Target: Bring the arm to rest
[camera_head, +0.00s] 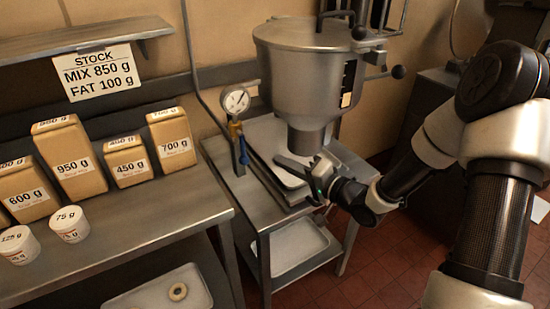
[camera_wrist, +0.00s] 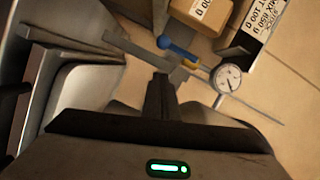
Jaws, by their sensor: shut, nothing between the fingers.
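My arm reaches in from the right in the head view. My gripper (camera_head: 285,163) points left, just below and in front of the outlet of the steel hopper (camera_head: 310,75), above the tray (camera_head: 262,140) on the steel stand. In the wrist view my gripper (camera_wrist: 161,80) is shut, its dark fingers together with nothing between them. The blue-handled valve (camera_head: 240,145) and the pressure gauge (camera_head: 235,100) stand to the left of my gripper. The valve (camera_wrist: 175,47) and gauge (camera_wrist: 228,78) also show beyond the fingers in the wrist view.
A steel bench (camera_head: 150,225) at left holds several weight-labelled boxes and white tubs. A stock sign (camera_head: 97,72) hangs above. A lower tray (camera_head: 300,245) sits under the stand, and another tray with a ring (camera_head: 178,292) lies under the bench. Red floor is open at lower right.

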